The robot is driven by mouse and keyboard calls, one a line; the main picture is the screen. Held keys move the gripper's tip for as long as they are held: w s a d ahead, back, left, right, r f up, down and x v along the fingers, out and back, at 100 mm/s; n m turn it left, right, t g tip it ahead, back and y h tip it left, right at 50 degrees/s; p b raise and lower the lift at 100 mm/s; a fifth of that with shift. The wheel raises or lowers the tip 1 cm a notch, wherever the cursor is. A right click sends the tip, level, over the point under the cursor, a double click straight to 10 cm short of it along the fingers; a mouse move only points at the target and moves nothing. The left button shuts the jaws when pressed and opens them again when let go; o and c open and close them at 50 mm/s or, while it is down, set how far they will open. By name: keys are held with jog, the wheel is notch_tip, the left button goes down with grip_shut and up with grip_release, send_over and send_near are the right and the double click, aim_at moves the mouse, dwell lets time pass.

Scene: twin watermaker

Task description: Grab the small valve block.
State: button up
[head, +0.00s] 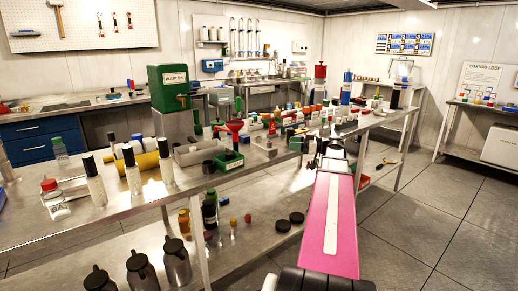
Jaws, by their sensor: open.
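My pink arm reaches from the bottom of the head view to the edge of the metal workbench (95,215). My gripper (312,147) is small and dark at its far end, beside the bench parts, and it is open. Nothing shows clearly between its fingers. I cannot tell for sure which of the small parts is the small valve block. A small grey metal piece (265,148) lies on the bench left of my gripper. Several small coloured fittings stand in a row behind it. My arm hides part of the bench edge.
White bottles with black caps (131,172) stand nearer. A lower shelf holds dark jugs (176,262). The floor (425,215) at right is clear.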

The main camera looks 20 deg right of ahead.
aim_at(272, 148)
jog(key=x, duration=0.9)
jog(key=shift+w+a+f, duration=0.15)
jog(key=shift+a, duration=0.15)
grip_shut()
